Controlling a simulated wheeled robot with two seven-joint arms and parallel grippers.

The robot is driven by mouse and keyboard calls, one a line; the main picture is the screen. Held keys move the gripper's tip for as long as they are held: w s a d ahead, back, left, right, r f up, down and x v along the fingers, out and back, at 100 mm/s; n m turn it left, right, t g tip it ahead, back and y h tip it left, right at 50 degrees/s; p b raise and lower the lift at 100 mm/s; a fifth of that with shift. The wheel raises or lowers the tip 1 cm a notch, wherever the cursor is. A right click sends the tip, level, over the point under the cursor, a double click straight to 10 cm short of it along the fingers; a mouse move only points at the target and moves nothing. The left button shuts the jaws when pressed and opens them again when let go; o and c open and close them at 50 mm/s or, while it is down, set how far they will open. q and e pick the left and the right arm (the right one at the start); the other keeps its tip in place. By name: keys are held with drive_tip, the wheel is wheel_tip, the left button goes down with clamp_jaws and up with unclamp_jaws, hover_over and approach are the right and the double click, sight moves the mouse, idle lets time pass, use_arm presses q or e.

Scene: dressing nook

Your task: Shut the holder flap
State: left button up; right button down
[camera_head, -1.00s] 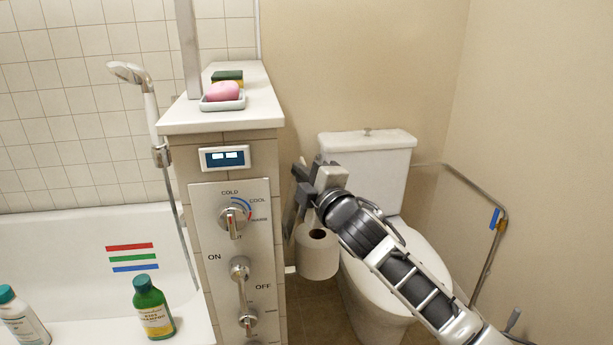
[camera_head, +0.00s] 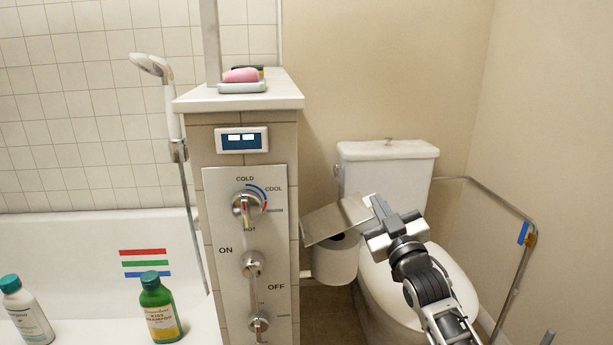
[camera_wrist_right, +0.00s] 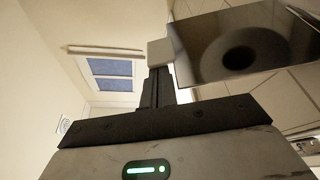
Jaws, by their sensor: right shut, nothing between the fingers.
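The holder flap (camera_head: 335,219) is a shiny metal plate on the side of the tiled pillar. It slants over the white paper roll (camera_head: 336,262), with its outer end raised and a gap above the roll. In the right wrist view the flap (camera_wrist_right: 200,42) fills the upper right, with a dark round shape on it. My right gripper (camera_head: 372,208) is shut and empty at the flap's raised outer end. Its fingertips (camera_wrist_right: 160,52) appear at or very near the flap's edge; I cannot tell whether they touch. My left gripper is out of view.
The toilet (camera_head: 388,165) stands behind and below my right arm. The tiled pillar with its control panel (camera_head: 250,225) is left of the holder. A grab rail (camera_head: 530,240) lies along the right wall. Bottles (camera_head: 158,308) stand on the tub edge.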

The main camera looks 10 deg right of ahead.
use_arm(q)
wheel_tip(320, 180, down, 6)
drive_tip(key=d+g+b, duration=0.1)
drive_tip(key=b, duration=0.1)
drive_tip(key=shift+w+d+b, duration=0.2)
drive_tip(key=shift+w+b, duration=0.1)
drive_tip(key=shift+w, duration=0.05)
use_arm(e)
wheel_tip(320, 180, down, 7)
drive_tip(key=d+m+h, duration=0.1)
drive_tip(key=m+h, duration=0.2)
drive_tip(key=m, duration=0.3)
drive_tip(key=shift+d+m, duration=0.35)
drive_tip(key=shift+m, duration=0.05)
drive_tip(key=shift+s, duration=0.1)
drive_tip(key=shift+f, duration=0.1)
